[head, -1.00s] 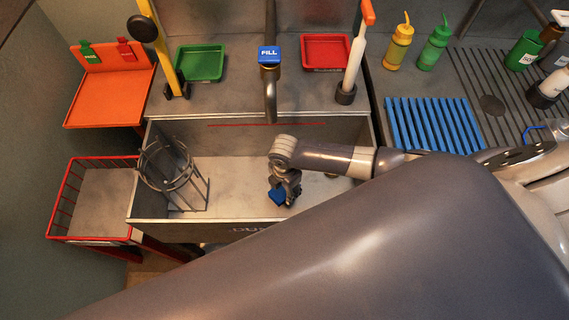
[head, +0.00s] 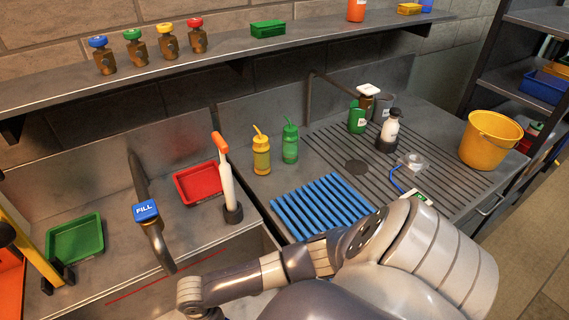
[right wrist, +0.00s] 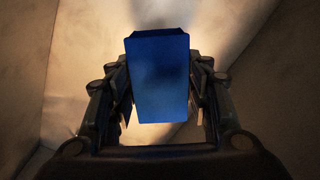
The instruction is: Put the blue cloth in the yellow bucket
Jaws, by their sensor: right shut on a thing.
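The blue cloth (right wrist: 159,85) shows in the right wrist view as a smooth, block-like blue piece. My right gripper (right wrist: 160,98) is shut on it, with one finger on each side. In the head view my right arm reaches left over the sink, and its gripper is cut off at the bottom edge. The yellow bucket (head: 489,143) stands upright at the far right end of the counter, well away from that gripper. My left gripper is in neither view.
A faucet (head: 153,230) rises over the sink. A shelf (head: 225,50) runs above.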

